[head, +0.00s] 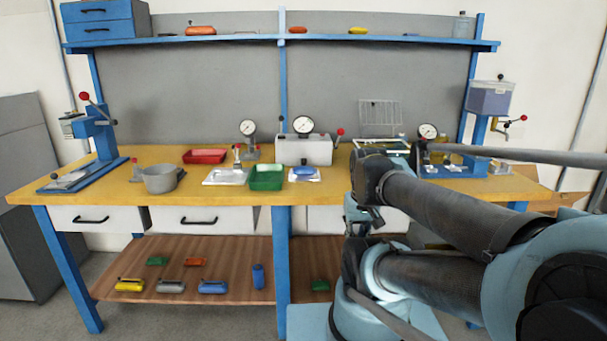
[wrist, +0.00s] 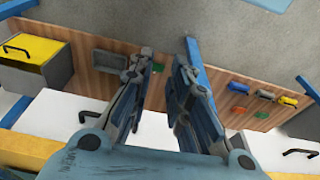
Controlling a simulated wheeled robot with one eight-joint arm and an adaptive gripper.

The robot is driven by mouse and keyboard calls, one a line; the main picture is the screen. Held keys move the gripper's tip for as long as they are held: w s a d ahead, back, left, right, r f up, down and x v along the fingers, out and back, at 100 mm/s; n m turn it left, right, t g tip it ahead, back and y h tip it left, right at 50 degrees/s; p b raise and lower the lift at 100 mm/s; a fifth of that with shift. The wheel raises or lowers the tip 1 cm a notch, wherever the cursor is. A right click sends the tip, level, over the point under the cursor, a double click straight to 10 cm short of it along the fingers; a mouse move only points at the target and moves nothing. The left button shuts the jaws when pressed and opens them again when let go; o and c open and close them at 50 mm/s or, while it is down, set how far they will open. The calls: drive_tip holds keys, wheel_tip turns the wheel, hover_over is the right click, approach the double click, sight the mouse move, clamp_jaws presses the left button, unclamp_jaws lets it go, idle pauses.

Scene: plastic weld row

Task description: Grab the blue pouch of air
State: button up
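Several small blue items could be the blue pouch, and I cannot tell which holds air. In the head view, one blue pouch (head: 303,170) lies on a white pad on the yellow bench top. Another blue pouch (head: 212,287) lies flat on the lower wooden shelf, and a blue item (head: 258,276) stands or lies end-on to its right. My gripper (wrist: 168,68) is open and empty in the wrist view, its fingers apart, over the bench's front side. In the head view its fingertips are hard to make out behind my arm.
The bench (head: 225,193) carries a green tray (head: 266,178), a red tray (head: 204,156), a grey pot (head: 160,179) and a gauge box (head: 305,148). Yellow, grey, green and orange pouches share the lower shelf (head: 190,250). A blue leg (head: 282,270) divides the lower space.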

drive_tip(key=o, duration=1)
drive_tip(key=w+r+m, duration=0.1)
drive_tip(key=w+r, duration=0.1)
drive_tip(key=r, duration=0.1)
drive_tip(key=w+a+r+m, duration=0.1)
drive_tip(key=r, duration=0.1)
drive_tip(key=shift+w+r+m+y, duration=0.1)
drive_tip(key=shift+w+m+y, duration=0.2)
drive_tip(key=shift+w, duration=0.05)
drive_tip(key=shift+c, duration=0.2)
drive_tip(key=w+a+r+m+g+y, duration=0.1)
drive_tip(key=w+r+m, duration=0.5)
drive_tip(key=w, duration=0.5)
drive_tip(key=w+a+r+m+y, duration=0.2)
drive_tip(key=w+r+m, duration=0.4)
drive_tip(key=w, duration=0.4)
drive_tip(key=w+a+r+m+g+y, duration=0.1)
drive_tip(key=w+r+m, duration=0.3)
drive_tip(key=w+r, duration=0.55)
hover_over(305, 167)
drive_tip(key=d, duration=0.3)
drive_tip(key=f, duration=1.3)
drive_tip(key=shift+a, duration=0.2)
drive_tip(key=x, duration=0.4)
drive_tip(key=shift+w+a+f, duration=0.1)
drive_tip(key=shift+w, duration=0.05)
drive_tip(key=shift+a+f, duration=0.2)
drive_tip(key=shift+f, duration=0.25)
drive_tip(key=shift+f, duration=0.25)
drive_tip(key=shift+c, duration=0.3)
